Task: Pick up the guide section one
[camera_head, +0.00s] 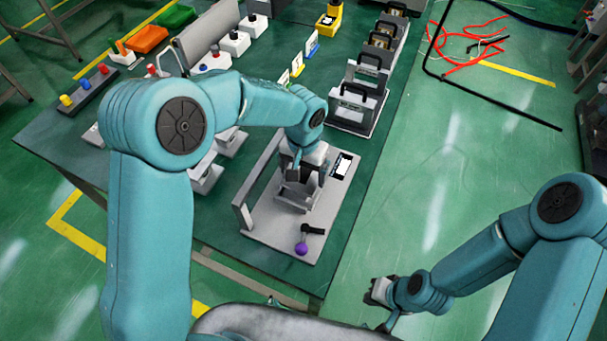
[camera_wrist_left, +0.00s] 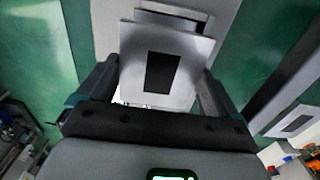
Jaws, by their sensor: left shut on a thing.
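A grey boxy metal piece with a flat flange, which I take to be the guide section one (camera_head: 297,194), is under my left gripper (camera_head: 303,172). In the left wrist view the piece (camera_wrist_left: 193,58) shows a light grey face with a dark rectangular opening, between the two dark fingers. My left gripper is shut on it. The piece is over a grey fixture plate (camera_head: 262,222); I cannot tell whether it touches the plate. My right gripper (camera_head: 379,292) hangs off the table's right side, apart from everything; its fingers are too small to read.
The fixture has an upright grey wall at its left and a purple-knobbed lever (camera_head: 303,246) at its front. A row of grey holders with black handles (camera_head: 357,103) stands behind. Orange (camera_head: 146,39) and green (camera_head: 175,17) bins are at back left.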

